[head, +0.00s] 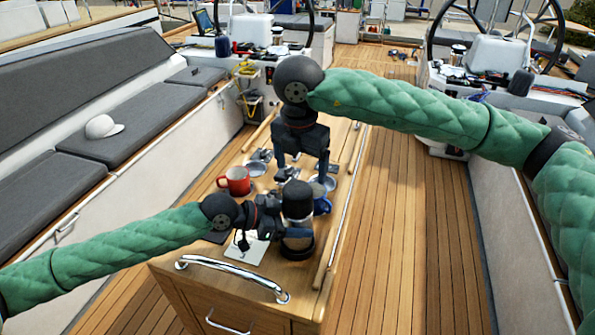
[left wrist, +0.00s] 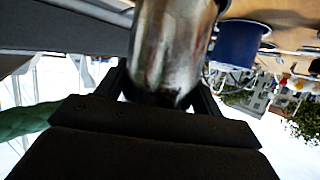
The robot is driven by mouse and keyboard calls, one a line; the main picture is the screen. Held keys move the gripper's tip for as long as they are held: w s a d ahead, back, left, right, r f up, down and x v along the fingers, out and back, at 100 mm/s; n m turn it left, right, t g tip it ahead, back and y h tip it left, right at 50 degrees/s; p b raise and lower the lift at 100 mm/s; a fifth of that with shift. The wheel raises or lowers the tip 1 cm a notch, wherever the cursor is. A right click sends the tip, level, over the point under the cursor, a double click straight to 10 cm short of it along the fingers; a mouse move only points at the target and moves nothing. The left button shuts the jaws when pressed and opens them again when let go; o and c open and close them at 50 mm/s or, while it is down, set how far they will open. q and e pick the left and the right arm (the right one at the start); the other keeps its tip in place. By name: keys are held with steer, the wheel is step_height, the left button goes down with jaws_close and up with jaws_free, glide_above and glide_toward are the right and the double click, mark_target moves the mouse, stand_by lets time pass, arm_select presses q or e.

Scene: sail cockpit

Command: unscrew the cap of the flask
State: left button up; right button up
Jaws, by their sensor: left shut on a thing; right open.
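The flask (head: 298,243) stands near the front end of the wooden cockpit table. Its black cap (head: 298,196) sits on top and looks upright. My left gripper (head: 284,212) comes in from the left and is shut on the flask. In the left wrist view the flask's steel body (left wrist: 172,45) is between the fingers. My right gripper (head: 301,167) points down with its fingers apart. In the head view it appears just above and behind the cap, with nothing seen between its fingers. Whether it touches the cap cannot be told.
A red mug (head: 237,180) stands left of the flask. A blue mug (head: 321,204) is close behind it on the right and shows in the left wrist view (left wrist: 240,43). A chrome rail (head: 232,278) runs along the table's front.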

mark_target(298, 188)
steer(key=shift+s+r+m, duration=0.1)
steer(key=shift+r+m, duration=0.05)
steer(key=shift+m, duration=0.35)
steer(key=m, duration=0.2)
steer(key=shift+s+a+f+m+g, duration=0.15)
steer(key=shift+s+f+m+g, duration=0.15)
steer(key=shift+s+f, duration=0.1)
steer(key=m, duration=0.2)
steer(key=shift+s+a+m, duration=0.15)
steer(key=shift+a+m, duration=0.05)
steer(key=shift+m, duration=0.1)
steer(key=shift+f, duration=4.05)
steer(key=c, duration=1)
steer(key=n, duration=0.6)
